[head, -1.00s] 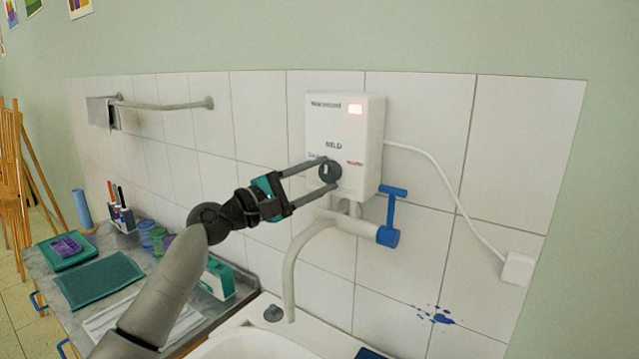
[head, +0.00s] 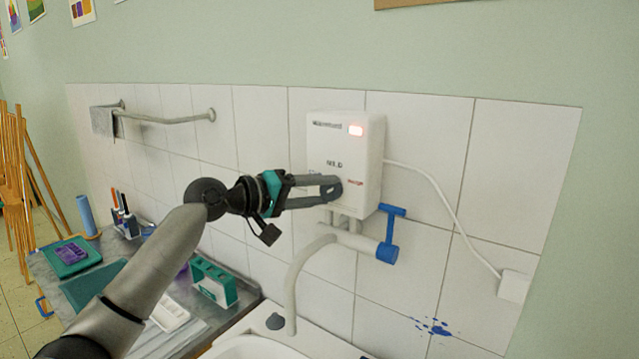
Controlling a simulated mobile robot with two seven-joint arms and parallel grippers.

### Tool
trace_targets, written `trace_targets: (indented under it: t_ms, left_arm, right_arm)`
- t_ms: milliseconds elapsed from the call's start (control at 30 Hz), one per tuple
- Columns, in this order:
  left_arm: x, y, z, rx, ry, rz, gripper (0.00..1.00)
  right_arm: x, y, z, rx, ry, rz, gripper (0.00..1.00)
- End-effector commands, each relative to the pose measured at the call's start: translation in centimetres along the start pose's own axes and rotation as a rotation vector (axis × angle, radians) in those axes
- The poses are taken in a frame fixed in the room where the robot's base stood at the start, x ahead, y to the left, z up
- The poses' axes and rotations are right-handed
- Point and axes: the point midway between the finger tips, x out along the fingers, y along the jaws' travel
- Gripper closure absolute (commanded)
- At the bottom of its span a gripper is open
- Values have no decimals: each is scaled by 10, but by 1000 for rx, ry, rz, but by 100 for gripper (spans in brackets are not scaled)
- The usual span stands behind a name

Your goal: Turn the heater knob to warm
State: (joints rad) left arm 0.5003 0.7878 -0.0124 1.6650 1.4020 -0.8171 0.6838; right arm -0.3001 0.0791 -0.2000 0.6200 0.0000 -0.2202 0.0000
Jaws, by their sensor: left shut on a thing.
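My right gripper is out of view.
A pale tap (head: 303,262) with a blue lever handle (head: 391,232) is below the heater, over a white sink (head: 262,346). A white cable (head: 452,205) runs right to a wall box (head: 514,287). A counter at left holds a green box (head: 213,282) and art supplies.

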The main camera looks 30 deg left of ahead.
Motion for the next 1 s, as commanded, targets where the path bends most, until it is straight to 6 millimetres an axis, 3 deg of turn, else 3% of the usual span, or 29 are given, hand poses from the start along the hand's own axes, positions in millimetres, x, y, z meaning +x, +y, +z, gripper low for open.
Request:
trace_targets:
  t_ms: [300,867,900,1000]
  left_arm:
    - [0,2,1,121,-2,-51,100]
    - [0,1,1,149,-2,-63,100]
    - [0,1,1,149,-2,-63,46]
    - [0,1,1,148,-2,-62,35]
  right_arm:
    - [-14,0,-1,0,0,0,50]
    - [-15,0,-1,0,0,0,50]
    - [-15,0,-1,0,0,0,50]
    - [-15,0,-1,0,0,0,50]
